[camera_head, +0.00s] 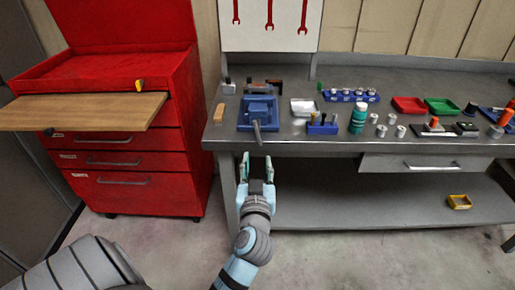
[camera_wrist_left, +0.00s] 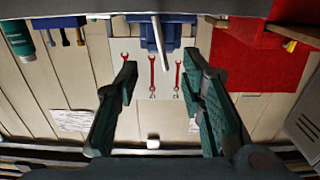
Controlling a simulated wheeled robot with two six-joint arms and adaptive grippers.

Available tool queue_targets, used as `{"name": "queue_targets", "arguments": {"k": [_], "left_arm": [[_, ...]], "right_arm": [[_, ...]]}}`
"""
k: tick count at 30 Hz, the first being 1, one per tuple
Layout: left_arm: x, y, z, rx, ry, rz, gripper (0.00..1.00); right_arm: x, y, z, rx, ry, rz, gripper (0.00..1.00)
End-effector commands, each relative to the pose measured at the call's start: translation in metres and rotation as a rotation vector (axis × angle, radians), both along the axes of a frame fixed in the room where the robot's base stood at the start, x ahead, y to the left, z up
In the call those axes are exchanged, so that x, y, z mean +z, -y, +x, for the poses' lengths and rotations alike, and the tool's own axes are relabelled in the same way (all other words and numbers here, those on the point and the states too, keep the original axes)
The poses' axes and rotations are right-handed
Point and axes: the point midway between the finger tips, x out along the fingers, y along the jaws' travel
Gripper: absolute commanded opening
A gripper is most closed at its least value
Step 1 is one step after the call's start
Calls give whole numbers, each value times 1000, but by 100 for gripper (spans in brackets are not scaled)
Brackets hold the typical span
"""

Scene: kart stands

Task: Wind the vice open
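The blue vice (camera_head: 258,103) sits on the grey workbench near its left end. Its grey handle bar (camera_head: 257,133) points out toward the bench's front edge. In the left wrist view the vice (camera_wrist_left: 146,34) is at the top, with the handle bar (camera_wrist_left: 160,42) hanging between the fingers' directions. My left gripper (camera_head: 256,166) is open and empty, in front of the bench and just below the handle in the picture. In the left wrist view its two green-padded fingers (camera_wrist_left: 160,78) are wide apart, with nothing between them. My right gripper is out of view.
A red tool cabinet (camera_head: 140,165) with a wooden board (camera_head: 80,111) stands left of the bench. Right of the vice are a green bottle (camera_head: 358,118), a blue tool holder (camera_head: 322,129) and several metal cylinders. A lower shelf (camera_head: 370,205) lies under the bench. The floor in front is clear.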

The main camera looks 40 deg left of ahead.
Motion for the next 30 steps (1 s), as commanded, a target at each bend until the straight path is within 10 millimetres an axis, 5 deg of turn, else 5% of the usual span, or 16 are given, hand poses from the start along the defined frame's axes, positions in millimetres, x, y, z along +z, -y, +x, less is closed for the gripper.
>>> {"name": "queue_targets", "arguments": {"k": [16,28,30], "left_arm": [[7,-77,100,2,6,3,36],[7,-85,111,1,6,2,36],[7,-85,111,1,5,3,26]], "right_arm": [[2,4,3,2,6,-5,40],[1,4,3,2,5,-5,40],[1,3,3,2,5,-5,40]]}}
